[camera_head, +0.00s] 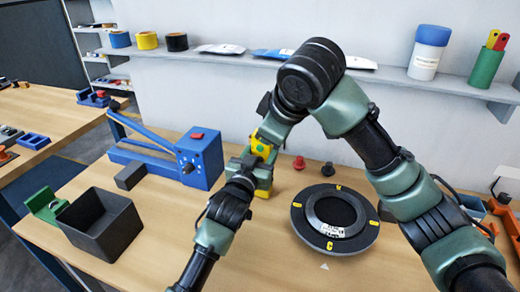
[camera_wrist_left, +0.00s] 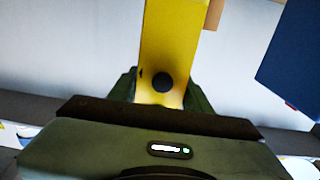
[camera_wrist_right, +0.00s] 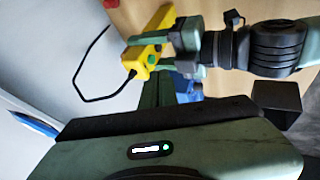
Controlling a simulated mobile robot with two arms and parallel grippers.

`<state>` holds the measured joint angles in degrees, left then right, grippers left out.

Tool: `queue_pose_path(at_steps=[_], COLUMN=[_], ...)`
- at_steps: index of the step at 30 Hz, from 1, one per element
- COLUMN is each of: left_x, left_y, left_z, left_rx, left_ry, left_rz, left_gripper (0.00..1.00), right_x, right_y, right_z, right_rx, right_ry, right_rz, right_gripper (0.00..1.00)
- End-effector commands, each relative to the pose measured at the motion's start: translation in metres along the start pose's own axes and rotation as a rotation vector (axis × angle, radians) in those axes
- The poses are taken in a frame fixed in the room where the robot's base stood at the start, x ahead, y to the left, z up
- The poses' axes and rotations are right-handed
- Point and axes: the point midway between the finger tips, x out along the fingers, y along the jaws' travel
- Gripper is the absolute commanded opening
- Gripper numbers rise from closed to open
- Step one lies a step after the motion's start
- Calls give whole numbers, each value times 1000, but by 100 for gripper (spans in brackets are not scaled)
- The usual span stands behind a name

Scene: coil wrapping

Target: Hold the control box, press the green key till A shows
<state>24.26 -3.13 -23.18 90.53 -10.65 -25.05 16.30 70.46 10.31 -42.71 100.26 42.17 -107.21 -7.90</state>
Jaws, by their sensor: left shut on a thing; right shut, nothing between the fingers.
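The yellow control box (camera_head: 263,150) is upright above the table, gripped by my left gripper (camera_head: 254,166). The left wrist view shows its yellow face (camera_wrist_left: 172,40) with a dark round spot, between the green fingers. In the right wrist view the box (camera_wrist_right: 145,52) has a green key (camera_wrist_right: 152,59) near its end and a black cable. My right gripper (camera_wrist_right: 156,88) is shut and empty, its tips close to the key; I cannot tell whether they touch. A black round turntable (camera_head: 307,237) with yellow letter tags lies right; the C tag faces the white triangle (camera_head: 324,267).
A blue machine (camera_head: 200,158) with a lever stands left of the box. A dark open bin (camera_head: 103,225) is at the front left. Red (camera_head: 299,162) and black (camera_head: 328,169) knobs stand behind the turntable. A wall shelf (camera_head: 390,76) runs behind my right arm.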

Motion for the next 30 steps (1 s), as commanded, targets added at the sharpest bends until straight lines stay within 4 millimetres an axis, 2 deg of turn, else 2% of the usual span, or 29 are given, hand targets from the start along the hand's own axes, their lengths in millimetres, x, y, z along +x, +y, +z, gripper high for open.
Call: queue_pose_path(at_steps=[7,10,22,30], left_x=[0,0,0,0], left_y=[1,1,1,1], left_z=[0,0,0,0], left_rx=[-1,-1,-1,-2], left_ry=[1,1,1,1], left_rz=[1,1,1,1], left_gripper=[0,0,0,0], right_x=[2,9,77,100], right_y=[1,1,1,1], right_z=[1,2,2,2], right_rx=[3,5,5,5], right_ry=[-1,-3,-3,-2], right_rz=[0,-1,-2,0], right_gripper=[0,0,0,0])
